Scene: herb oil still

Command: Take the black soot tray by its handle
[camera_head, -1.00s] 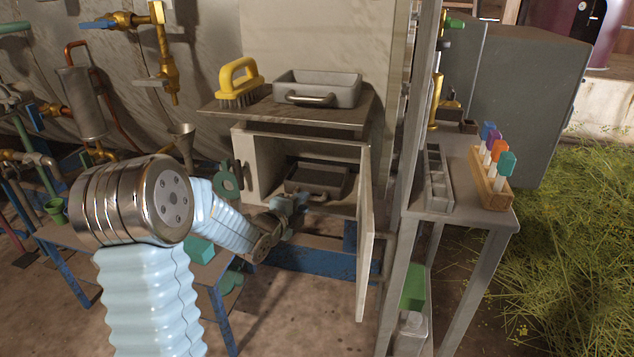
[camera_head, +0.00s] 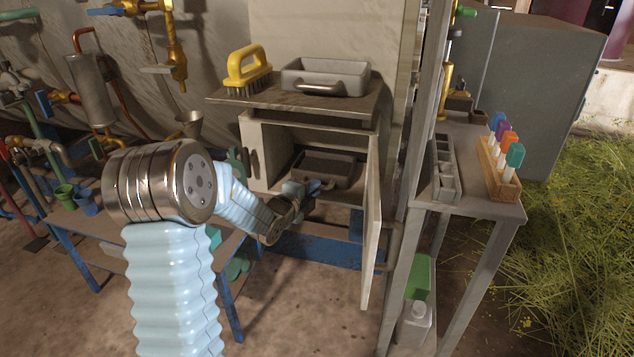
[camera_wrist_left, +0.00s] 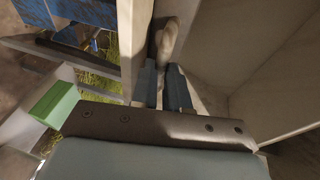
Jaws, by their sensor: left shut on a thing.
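The black soot tray (camera_head: 326,166) sits inside the open cabinet (camera_head: 254,150), in the head view. My left gripper (camera_head: 318,188) is at the cabinet's mouth, at the front of the tray, and covers most of its handle. In the left wrist view, the two fingers (camera_wrist_left: 163,88) are close together at a brownish bar (camera_wrist_left: 169,42), which appears to be the handle. The left gripper is shut on it. The tray looks level on the cabinet floor. My right gripper is in neither current view.
The cabinet door (camera_head: 372,225) stands open right of the gripper. Above, a shelf (camera_head: 225,97) holds a grey tray (camera_head: 325,75) and a yellow brush (camera_head: 245,68). A side table (camera_head: 475,205) on the right holds a vial rack (camera_head: 498,170).

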